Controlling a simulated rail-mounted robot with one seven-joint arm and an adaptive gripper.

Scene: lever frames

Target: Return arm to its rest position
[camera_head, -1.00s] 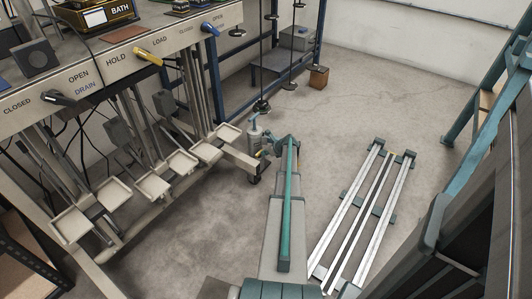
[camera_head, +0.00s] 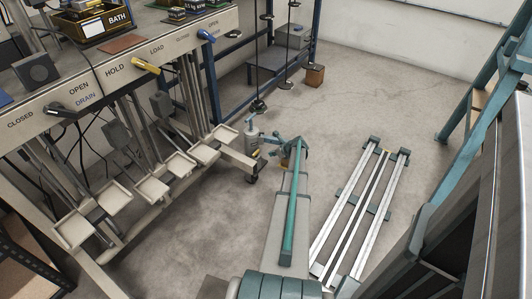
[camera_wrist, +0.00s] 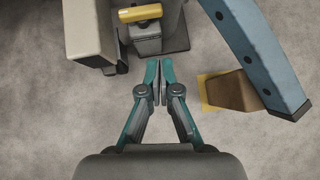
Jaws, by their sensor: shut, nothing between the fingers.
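My gripper (camera_wrist: 159,68) is in the wrist view with its two teal fingers together and nothing between them. It hangs over the grey floor. In the head view my arm extends forward from the bottom centre over open floor, its teal upper link pointing away. Its far end is small and beside the grey cylinder (camera_head: 252,137) at the end of the lever frame. The lever frame (camera_head: 150,55) stands at left, with a yellow lever (camera_head: 146,66) at HOLD, a black lever (camera_head: 60,110) by DRAIN and a blue lever (camera_head: 206,36) at right.
Pale pedals (camera_head: 150,189) stick out below the frame. White rails (camera_head: 355,212) lie on the floor at right. Open floor lies beyond the rails.

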